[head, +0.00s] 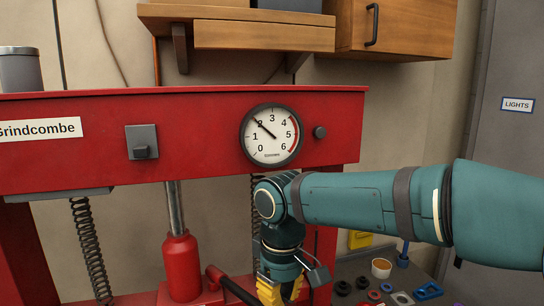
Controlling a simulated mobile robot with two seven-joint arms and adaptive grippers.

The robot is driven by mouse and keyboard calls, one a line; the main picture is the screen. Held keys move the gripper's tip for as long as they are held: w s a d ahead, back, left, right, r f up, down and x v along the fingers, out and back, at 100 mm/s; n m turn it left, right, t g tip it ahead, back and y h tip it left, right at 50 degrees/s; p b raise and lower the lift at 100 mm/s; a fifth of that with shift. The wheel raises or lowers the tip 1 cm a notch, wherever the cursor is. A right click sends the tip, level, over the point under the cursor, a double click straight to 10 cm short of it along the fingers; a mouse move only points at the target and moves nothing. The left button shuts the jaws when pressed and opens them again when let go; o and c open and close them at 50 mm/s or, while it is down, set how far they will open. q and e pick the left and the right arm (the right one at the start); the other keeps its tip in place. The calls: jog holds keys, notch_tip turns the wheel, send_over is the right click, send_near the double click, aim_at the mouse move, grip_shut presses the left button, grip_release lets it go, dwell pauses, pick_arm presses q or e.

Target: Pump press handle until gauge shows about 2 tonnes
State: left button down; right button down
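The red press frame (300,96) spans the view and carries a round white gauge (272,147). Its needle points up and left, over the 2 mark. A red bottle jack (181,262) stands below the crossbeam at centre left. The press handle (236,290), a black bar from a red socket, slopes down right from the jack towards my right gripper (272,293). The gripper's yellow fingers are at the bottom edge, by the handle's lower end. The fingertips are partly cut off, so whether they close on the handle is unclear. My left gripper is out of view.
Coil springs (90,248) hang beside the jack. Right of my gripper, a grey bench (350,270) bears dark rings, a small orange-filled cup (381,268) and a blue part (428,291). A wooden shelf (260,36) and cabinet (400,28) hang above the press.

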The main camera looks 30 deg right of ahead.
jog(key=shift+f, duration=0.1)
dwell(0.3)
notch_tip(320, 180, up, 3)
jog(key=p, duration=0.2)
jog(key=shift+p, duration=0.35)
notch_tip(320, 180, up, 2)
dwell(0.3)
